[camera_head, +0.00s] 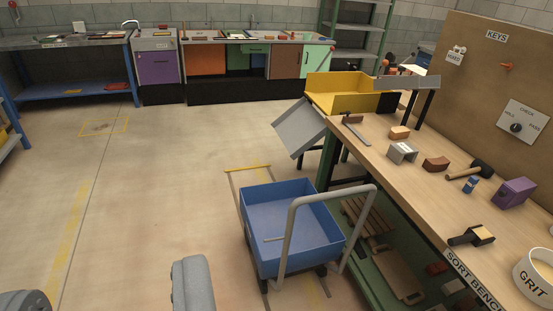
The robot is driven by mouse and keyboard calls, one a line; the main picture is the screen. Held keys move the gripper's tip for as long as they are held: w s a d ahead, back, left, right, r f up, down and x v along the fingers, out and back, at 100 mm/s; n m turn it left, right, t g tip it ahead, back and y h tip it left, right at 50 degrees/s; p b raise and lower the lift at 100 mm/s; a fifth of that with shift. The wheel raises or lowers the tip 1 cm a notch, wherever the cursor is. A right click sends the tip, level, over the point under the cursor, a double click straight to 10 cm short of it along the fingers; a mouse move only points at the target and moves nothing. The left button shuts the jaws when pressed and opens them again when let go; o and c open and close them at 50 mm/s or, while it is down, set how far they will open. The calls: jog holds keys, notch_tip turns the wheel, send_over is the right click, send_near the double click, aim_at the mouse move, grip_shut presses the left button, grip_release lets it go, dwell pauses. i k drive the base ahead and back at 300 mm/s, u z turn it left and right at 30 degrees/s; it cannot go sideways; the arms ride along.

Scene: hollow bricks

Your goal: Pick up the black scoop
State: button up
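A black-handled tool (470,237) lies on the front part of the wooden sort bench (400,177), at the right of the view. A pale tan part shows at its right end. It looks like the black scoop, but it is too small to be sure. It lies left of the white tub marked GRIT (536,276), apart from it. I see no gripper fingers for certain. Grey rounded parts at the lower left seem to be mine, and nothing is seen held.
A blue cart (290,229) with a grey handle stands left of the bench. On the bench are a black-headed mallet (467,172), a purple block (514,193), a small blue item (470,184) and brown bricks (436,164). A yellow bin (342,89) is at its far end. Open floor lies left.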

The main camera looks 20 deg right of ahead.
aim_at(471, 238)
jog(key=z, duration=0.45)
jog(key=i, duration=1.15)
jog(key=z, duration=1)
jog(key=i, duration=0.7)
jog(key=z, duration=0.35)
jog(key=k, duration=0.95)
jog(key=z, duration=0.2)
jog(key=i, duration=0.95)
jog(key=u, duration=0.1)
